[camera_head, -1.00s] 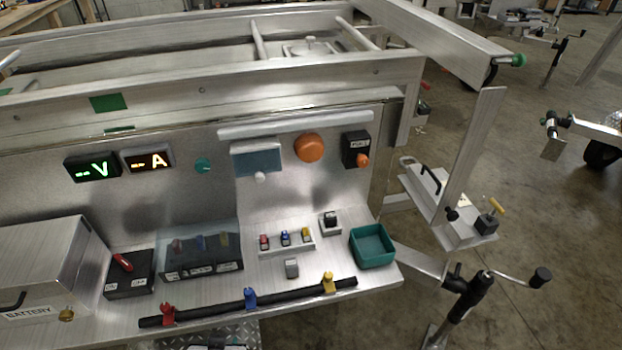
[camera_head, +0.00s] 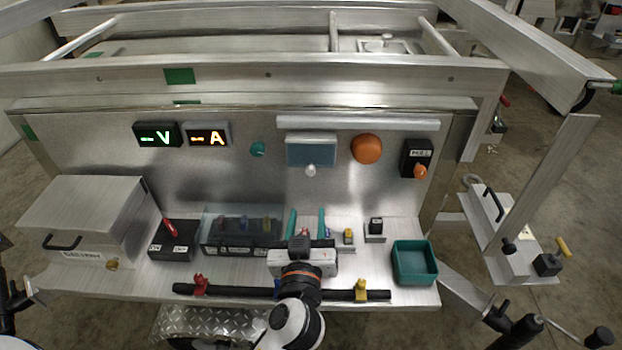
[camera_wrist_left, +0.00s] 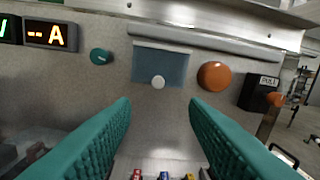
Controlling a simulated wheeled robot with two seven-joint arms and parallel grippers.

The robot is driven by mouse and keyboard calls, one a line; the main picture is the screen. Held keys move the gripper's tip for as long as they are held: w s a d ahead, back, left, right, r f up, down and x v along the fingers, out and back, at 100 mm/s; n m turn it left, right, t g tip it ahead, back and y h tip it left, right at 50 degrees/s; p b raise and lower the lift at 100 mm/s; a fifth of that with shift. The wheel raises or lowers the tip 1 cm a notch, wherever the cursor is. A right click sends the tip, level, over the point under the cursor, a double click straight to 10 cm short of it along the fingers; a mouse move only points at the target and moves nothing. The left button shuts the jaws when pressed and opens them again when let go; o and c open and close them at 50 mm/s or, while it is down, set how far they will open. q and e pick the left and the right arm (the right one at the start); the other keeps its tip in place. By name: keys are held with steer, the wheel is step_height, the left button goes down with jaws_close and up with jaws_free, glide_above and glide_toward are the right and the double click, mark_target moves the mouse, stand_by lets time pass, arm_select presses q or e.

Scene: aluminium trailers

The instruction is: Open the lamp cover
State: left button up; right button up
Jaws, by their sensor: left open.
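A blue-grey rectangular cover (camera_head: 311,150) with a white knob (camera_head: 311,170) at its lower edge hangs flat on the upright metal panel, under a pale bar. It looks shut. It also shows in the left wrist view (camera_wrist_left: 160,66), straight ahead, its knob (camera_wrist_left: 158,82) above the gap between the fingers. An orange dome (camera_head: 366,149) sits to its right. My left gripper (camera_head: 307,222) points at the panel from below the cover, over the bench. Its teal fingers (camera_wrist_left: 160,112) are apart, with nothing between them. My right gripper is not seen.
A clear-covered switch box (camera_head: 241,231) stands left of my gripper and a teal tray (camera_head: 414,262) to its right. A black bar with coloured clips (camera_head: 201,285) runs along the bench front. A pull switch (camera_head: 417,157) is beyond the dome.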

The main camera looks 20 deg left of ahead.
mark_target(311, 173)
arm_select(q)
steer(key=p+x, duration=0.2)
steer(key=x, duration=0.8)
steer(key=shift+w+a+p, duration=0.1)
steer(key=shift+a+p, duration=0.1)
steer(key=shift+p, duration=0.1)
steer(key=shift+w+a, duration=0.15)
steer(key=shift+w, duration=0.35)
jaws_close()
